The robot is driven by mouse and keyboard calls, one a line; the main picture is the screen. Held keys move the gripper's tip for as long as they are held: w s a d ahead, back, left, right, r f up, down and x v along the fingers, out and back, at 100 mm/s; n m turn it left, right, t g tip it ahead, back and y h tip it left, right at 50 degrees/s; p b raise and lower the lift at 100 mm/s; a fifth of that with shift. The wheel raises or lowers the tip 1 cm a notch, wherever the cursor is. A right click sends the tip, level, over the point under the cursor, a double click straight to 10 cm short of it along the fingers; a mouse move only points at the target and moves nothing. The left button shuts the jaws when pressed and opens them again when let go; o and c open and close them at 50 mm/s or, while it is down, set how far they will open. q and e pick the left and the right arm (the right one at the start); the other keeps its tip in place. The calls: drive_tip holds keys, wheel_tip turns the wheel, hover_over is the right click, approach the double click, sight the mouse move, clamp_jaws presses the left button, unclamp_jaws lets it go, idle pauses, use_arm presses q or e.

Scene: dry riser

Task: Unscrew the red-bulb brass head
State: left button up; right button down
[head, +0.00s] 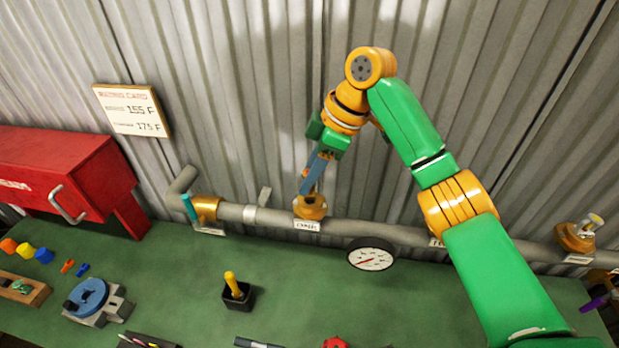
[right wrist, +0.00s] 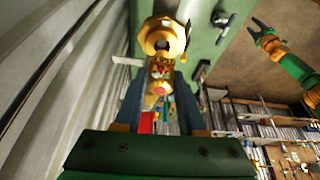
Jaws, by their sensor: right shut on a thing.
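My right gripper (head: 313,175) reaches down from above to the grey pipe (head: 350,228) along the wall. Its blue-grey fingers point down at a brass fitting (head: 311,206) on the pipe, above a small white label. In the right wrist view the fingers (right wrist: 158,105) are shut on the brass head (right wrist: 157,72), with a small red part showing between them. The round brass fitting (right wrist: 160,38) lies beyond it. I cannot tell whether the head is still threaded in. My left gripper (right wrist: 258,32) shows small in the right wrist view, away from the pipe; its jaws are unclear.
A round gauge (head: 371,254) hangs at the pipe, right of my gripper. Another brass fitting (head: 577,238) sits far right. The green bench (head: 180,270) below carries a blue vise (head: 88,298) and a black cup (head: 238,296). A red box (head: 65,175) stands left.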

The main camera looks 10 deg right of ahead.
drive_tip(key=shift+r, duration=0.2)
drive_tip(key=shift+r, duration=2.5)
